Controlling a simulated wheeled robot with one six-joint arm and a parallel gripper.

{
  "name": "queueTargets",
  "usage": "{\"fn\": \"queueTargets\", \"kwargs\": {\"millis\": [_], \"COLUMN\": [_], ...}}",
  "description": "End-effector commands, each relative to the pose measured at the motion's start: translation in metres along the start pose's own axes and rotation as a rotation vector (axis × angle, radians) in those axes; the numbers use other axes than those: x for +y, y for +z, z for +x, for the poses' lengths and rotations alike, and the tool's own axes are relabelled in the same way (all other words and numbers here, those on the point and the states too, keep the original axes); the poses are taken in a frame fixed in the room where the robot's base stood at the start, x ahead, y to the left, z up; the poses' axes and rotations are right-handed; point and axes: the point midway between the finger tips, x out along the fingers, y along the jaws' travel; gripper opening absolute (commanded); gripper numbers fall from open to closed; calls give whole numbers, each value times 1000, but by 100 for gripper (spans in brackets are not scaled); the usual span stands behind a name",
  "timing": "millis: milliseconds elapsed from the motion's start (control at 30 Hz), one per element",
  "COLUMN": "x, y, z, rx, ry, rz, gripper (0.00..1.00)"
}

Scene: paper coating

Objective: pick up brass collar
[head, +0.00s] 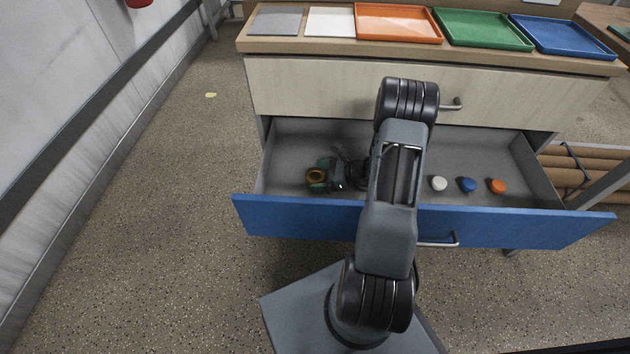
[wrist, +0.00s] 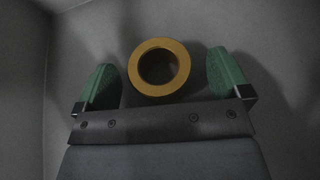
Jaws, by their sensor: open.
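The brass collar (head: 315,175) is a yellow-gold ring in the left part of the open blue-fronted drawer (head: 300,218). In the wrist view the collar (wrist: 159,47) lies between my gripper's two green fingers, with a gap on each side. My gripper (head: 323,175) reaches down into the drawer and is open. It also shows in the wrist view (wrist: 162,84), with nothing held. The collar's hole faces the wrist camera. How far the fingers reach down beside it is hard to tell.
White (head: 439,183), blue (head: 467,184) and orange (head: 497,186) round pieces lie in the drawer to the right of my arm. A shut drawer (head: 310,92) is above. Orange (head: 398,22), green (head: 483,28) and blue (head: 560,35) trays sit on top. The drawer's left wall is close to my gripper.

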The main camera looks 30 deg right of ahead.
Motion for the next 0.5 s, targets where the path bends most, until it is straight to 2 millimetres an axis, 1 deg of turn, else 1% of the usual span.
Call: {"fn": "queueTargets", "kwargs": {"millis": [33,100,367,500], "x": [0,0,0,0], "y": [-1,-1,0,0], "z": [5,9,10,10], "rx": [0,0,0,0], "ry": [1,0,-1,-1], "rz": [0,0,0,0], "gripper": [95,95,95,83]}}
